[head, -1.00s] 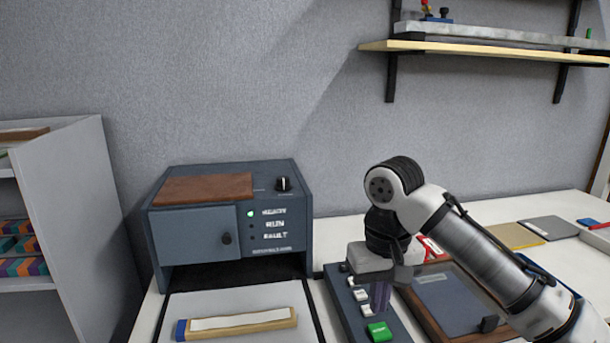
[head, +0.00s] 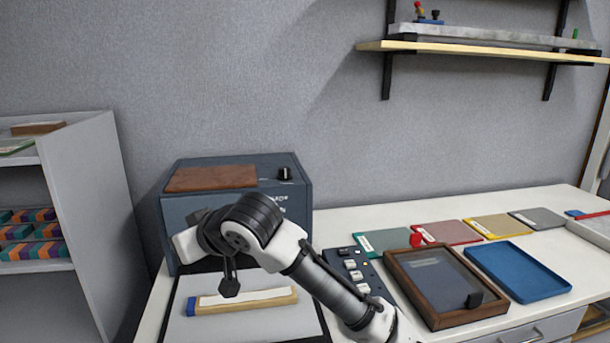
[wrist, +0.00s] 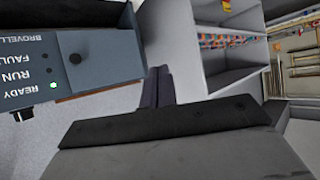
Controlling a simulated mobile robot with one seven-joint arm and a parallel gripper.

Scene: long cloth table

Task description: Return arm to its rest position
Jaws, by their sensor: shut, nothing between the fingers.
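My gripper (wrist: 158,88) shows in the wrist view with its two dark fingers together and nothing between them. In the head view my arm (head: 262,228) is folded in front of the dark blue machine (head: 305,205), with its wrist above the grey tray area. I cannot make out the fingertips there. In the wrist view the machine (wrist: 95,55) is at the left, upside down, with a green light lit beside READY.
Below my wrist lies a wooden bar (head: 270,298) with a blue end. To the right are a button panel (head: 352,265), a framed glass panel (head: 395,258), a blue tray (head: 517,272) and several coloured plates. A shelf unit (head: 88,175) stands at left.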

